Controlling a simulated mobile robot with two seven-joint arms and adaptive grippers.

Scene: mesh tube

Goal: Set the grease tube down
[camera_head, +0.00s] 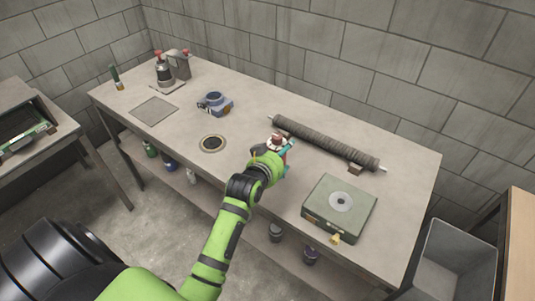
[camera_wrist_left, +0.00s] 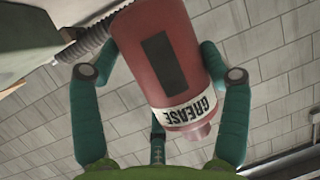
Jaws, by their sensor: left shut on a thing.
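The grease tube (camera_wrist_left: 160,55) is red with a dark rectangular patch and a white band reading GREASE. In the left wrist view it lies between the teal fingers of my left gripper (camera_wrist_left: 158,60), which is shut on it. In the head view a small red and white part of the tube (camera_head: 276,139) shows at the fingers of my left gripper (camera_head: 272,150), over the middle of the workbench (camera_head: 240,125). The hand hides much of the tube there. Whether it touches the bench top cannot be told. My right gripper is not in view.
A long mesh roll (camera_head: 325,143) lies behind the hand, with a small brown block (camera_head: 355,169) near its right end. A green box (camera_head: 339,206) stands at the right. A round dark-centred disc (camera_head: 213,143) and a blue-grey clamp-like part (camera_head: 214,103) lie left. Bare bench remains between them.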

